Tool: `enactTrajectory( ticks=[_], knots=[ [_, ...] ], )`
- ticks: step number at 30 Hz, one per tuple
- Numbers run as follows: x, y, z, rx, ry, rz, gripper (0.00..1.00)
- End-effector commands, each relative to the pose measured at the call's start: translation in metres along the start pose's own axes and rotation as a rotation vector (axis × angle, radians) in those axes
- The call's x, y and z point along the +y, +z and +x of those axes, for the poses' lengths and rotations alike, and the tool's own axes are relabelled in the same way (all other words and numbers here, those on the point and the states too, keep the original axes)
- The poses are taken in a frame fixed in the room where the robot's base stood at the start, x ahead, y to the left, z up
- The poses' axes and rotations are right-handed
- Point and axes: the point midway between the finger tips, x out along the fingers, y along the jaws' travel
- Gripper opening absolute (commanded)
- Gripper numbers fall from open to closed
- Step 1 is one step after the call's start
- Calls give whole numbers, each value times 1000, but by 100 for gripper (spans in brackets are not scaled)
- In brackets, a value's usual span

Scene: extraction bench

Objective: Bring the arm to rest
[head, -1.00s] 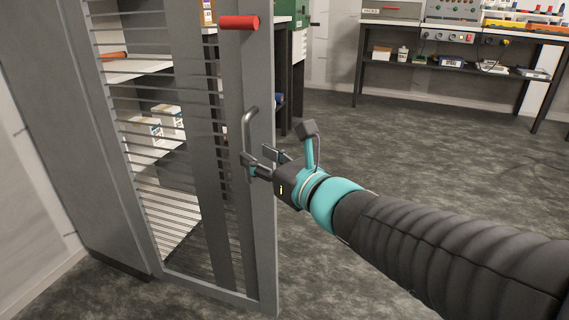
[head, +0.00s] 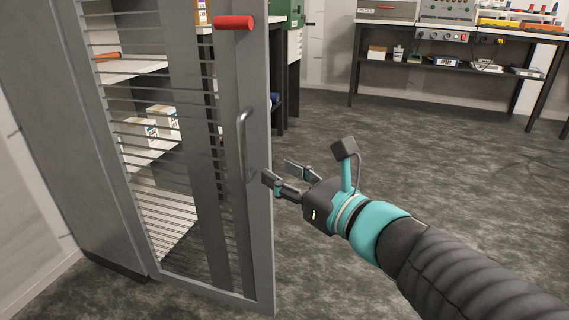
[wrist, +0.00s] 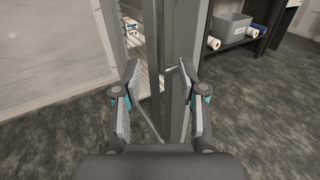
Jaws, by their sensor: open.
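My gripper (head: 277,172) is open and empty in the head view, just right of the cabinet door's edge. Its two fingers are spread and point toward the door. The grey bar handle (head: 243,145) of the cabinet door (head: 259,240) stands to the left of the fingers, apart from them. In the wrist view my gripper (wrist: 158,75) shows both fingers spread, with the door's edge beyond and between them. My arm reaches in from the lower right of the head view.
The grey cabinet (head: 60,130) with a barred door holds boxes (head: 162,122) on its shelves. A red cylindrical grip (head: 234,22) sits high on the door. A workbench (head: 450,27) with equipment stands at the back right. The floor between is clear.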

Motion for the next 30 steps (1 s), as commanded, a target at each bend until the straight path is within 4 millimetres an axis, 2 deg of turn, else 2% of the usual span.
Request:
enactTrajectory(
  ticks=[5,10,14,18,22,26,30],
  knots=[
    [6,-6,0,22,30,-153,41],
    [27,-34,-4,126,159,-474,41],
    [43,-59,-15,207,292,-749,41],
    [52,-82,-34,292,453,-1049,41],
    [53,-100,-57,367,614,-1314,41],
    [45,-112,-83,441,782,-1562,41],
    [28,-116,-115,529,974,-1807,41]
  ],
)
